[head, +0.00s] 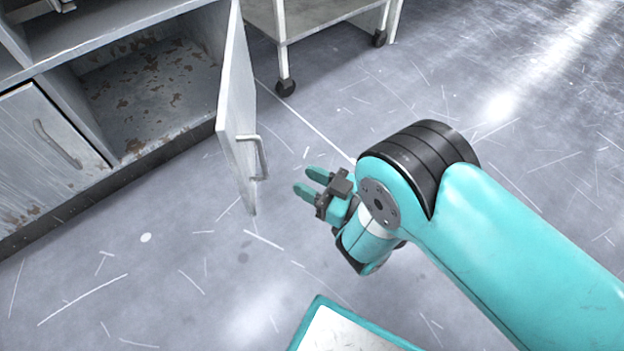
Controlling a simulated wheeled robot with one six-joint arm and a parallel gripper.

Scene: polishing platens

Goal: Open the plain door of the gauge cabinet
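The gauge cabinet (60,83) stands at the upper left. One door (238,105), plain grey with a bar handle (262,158), stands swung wide open, showing a bare, rust-spotted compartment (150,90). A second door (45,155) to its left, worn and also with a bar handle (57,143), is shut. My gripper (309,182) is to the right of the open door's handle, apart from it. Its two teal fingers are spread with a gap between them and nothing in it.
A wheeled cart (330,18) stands behind the open door, with casters on the floor. The scratched grey floor (150,290) is clear in front of the cabinet and to the right of the cart. The open door's edge juts into the floor space.

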